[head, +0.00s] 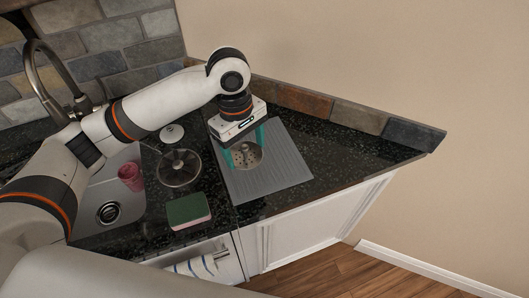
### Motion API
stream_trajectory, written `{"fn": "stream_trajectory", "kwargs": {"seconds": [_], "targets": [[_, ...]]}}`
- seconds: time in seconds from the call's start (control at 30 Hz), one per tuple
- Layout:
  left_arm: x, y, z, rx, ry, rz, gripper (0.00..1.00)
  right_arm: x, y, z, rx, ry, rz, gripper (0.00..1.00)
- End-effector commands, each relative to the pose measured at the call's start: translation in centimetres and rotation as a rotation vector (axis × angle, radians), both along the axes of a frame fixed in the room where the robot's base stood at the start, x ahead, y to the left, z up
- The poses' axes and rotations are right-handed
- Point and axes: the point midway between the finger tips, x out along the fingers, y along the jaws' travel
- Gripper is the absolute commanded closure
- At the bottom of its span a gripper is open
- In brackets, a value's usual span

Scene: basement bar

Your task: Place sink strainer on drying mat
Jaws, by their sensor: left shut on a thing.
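The sink strainer (247,155) is a round metal basket with small holes. It is between the teal fingers of my left gripper (245,149), which is shut on it. The gripper points down over the grey ribbed drying mat (285,167), which lies on the dark counter. The strainer is over the left half of the mat; whether it touches the mat I cannot tell. The gripper body hides part of the mat's far left corner. My right gripper is not in view.
A green and pink sponge (188,210), a dark round metal item (178,167) and a white round piece (171,133) are on the counter left of the mat. The sink (94,196) holds a pink cup (131,176). A stone backsplash (305,102) edges the counter behind the mat.

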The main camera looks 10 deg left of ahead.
Motion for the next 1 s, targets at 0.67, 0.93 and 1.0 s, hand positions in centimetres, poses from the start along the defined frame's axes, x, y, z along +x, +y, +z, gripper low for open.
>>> {"fn": "stream_trajectory", "kwargs": {"seconds": [0.67, 0.93, 1.0], "targets": [[0.0, 0.0, -9.1, 0.001, 0.002, 0.006, 0.49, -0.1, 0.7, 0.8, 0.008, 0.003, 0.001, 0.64], [0.0, 0.0, -9.4, 0.001, 0.001, 0.005, 0.49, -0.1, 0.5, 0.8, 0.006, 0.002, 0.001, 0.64], [0.0, 0.0, -9.5, 0.001, 0.003, 0.006, 0.49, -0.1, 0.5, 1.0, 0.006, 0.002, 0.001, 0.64]]}}
